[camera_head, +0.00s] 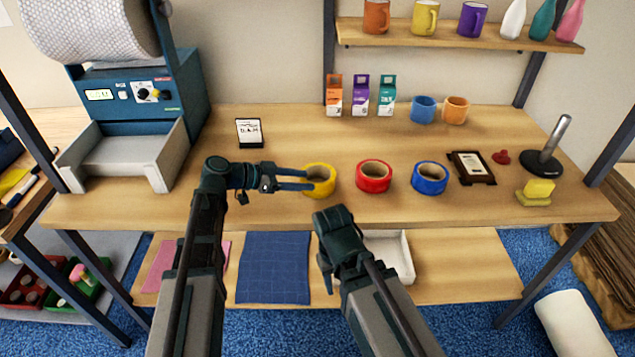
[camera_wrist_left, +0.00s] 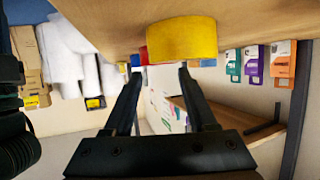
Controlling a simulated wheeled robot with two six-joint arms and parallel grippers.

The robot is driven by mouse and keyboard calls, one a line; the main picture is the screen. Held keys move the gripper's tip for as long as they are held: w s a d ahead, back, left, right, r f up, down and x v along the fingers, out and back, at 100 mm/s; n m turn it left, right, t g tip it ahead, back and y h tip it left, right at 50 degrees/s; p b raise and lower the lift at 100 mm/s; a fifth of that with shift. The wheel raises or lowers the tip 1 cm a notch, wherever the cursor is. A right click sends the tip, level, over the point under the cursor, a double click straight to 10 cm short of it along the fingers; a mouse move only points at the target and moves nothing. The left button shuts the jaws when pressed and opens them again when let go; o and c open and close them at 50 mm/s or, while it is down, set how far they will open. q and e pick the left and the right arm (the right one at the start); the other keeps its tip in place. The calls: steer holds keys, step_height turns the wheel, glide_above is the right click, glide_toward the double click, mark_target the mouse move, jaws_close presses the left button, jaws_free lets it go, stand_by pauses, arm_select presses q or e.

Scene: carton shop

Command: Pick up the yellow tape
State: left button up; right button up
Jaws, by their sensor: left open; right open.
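The yellow tape (camera_head: 319,180) lies flat on the wooden table (camera_head: 290,212), left of the red tape (camera_head: 374,176) and the blue tape (camera_head: 429,178). My left gripper (camera_head: 311,180) is open, with its fingers pointing right and their tips at the tape's left side. In the left wrist view the yellow tape (camera_wrist_left: 182,40) is just beyond the open fingertips (camera_wrist_left: 158,68), and the space between the fingers looks empty. Whether the fingers touch the tape I cannot tell. My right gripper (camera_head: 328,258) is low in front of the table edge; its fingers are mostly hidden.
A dark-framed picture (camera_head: 471,167), a yellow sponge (camera_head: 536,192) and a black stand (camera_head: 547,155) are at the right. A small card stand (camera_head: 249,132) is behind my left gripper. Small cartons (camera_head: 360,96) and cups (camera_head: 424,109) stand at the back.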

mark_target(321, 184)
arm_select(q)
steer(key=shift+d, duration=0.1)
steer(key=shift+d+f, duration=0.2)
steer(key=shift+d, duration=0.1)
steer(key=b+x, duration=0.2)
steer(key=x, duration=0.2)
steer(key=shift+s+d+f, duration=0.1)
steer(key=shift+s+d, duration=0.05)
steer(key=shift+d, duration=0.1)
steer(key=shift+c, duration=0.3)
jaws_close()
